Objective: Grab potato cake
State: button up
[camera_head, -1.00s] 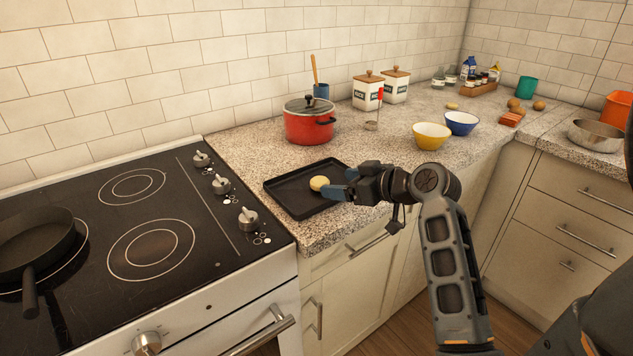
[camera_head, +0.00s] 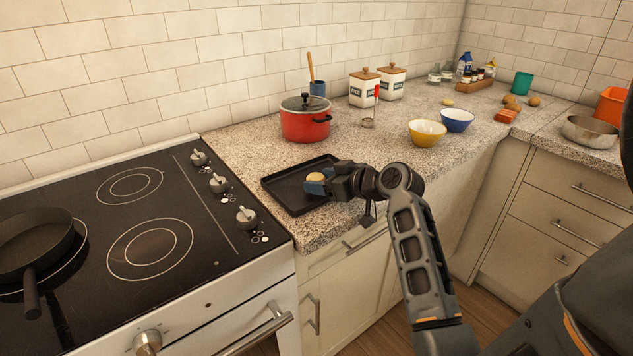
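The potato cake (camera_head: 315,177) is a small pale yellow round on the black tray (camera_head: 283,193), which lies on the granite counter beside the stove. My gripper (camera_head: 317,184) has its blue fingertips at the cake, low over the right part of the tray. One fingertip covers the near side of the cake. I cannot tell whether the fingers are closed on it or still apart.
A red pot (camera_head: 305,120) stands behind the tray. A yellow bowl (camera_head: 427,133) and a blue bowl (camera_head: 457,120) are to the right. The stove (camera_head: 150,215) with a black pan (camera_head: 35,245) is at the left.

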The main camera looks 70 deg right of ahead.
jog(key=shift+s+f, duration=0.25)
jog(key=shift+f, duration=0.1)
jog(key=c, duration=0.7)
jog(key=shift+o, duration=0.2)
jog(key=shift+d, duration=0.1)
